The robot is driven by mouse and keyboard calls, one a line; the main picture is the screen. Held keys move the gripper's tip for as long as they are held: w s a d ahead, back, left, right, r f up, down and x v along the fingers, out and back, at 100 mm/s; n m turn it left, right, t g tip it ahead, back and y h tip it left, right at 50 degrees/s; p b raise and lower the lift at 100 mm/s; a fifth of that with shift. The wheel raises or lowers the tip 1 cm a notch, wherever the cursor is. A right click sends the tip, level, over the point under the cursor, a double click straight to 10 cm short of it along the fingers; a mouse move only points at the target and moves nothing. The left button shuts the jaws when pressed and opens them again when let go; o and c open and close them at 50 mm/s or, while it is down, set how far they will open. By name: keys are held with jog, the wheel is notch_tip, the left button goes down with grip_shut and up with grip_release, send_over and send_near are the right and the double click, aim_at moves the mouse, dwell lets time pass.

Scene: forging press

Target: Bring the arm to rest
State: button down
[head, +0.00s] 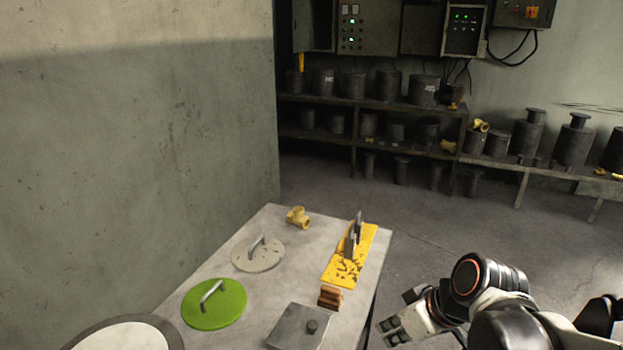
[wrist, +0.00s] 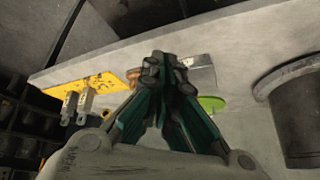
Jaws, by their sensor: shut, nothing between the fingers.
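My arm reaches in from the lower right of the head view, bent, with my gripper (head: 388,331) just right of the table's right edge. In the wrist view my gripper (wrist: 165,62) is shut, its green-sided fingers meeting at the tips with nothing between them. The fingers overlap the table in that view and hide part of it. I cannot tell the exact gap between the fingertips and the table edge.
The grey table (head: 215,262) carries a yellow plate (head: 345,270) with an upright clamp, a brown block stack (head: 330,297), a metal plate (head: 290,328), a green lid (head: 214,303), a pale lid (head: 258,254) and a brass fitting (head: 298,216).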

jog(key=s+d+r+m+t+h, duration=0.2)
jog(key=s+d+r+m+h, duration=0.1)
jog(key=s+d+r+m, duration=0.2)
notch_tip(320, 180, up, 2)
jog(key=shift+s+d+r+m+t+h, duration=0.2)
jog(key=shift+s+m+t+h, duration=0.2)
jog(key=shift+s+m, duration=0.2)
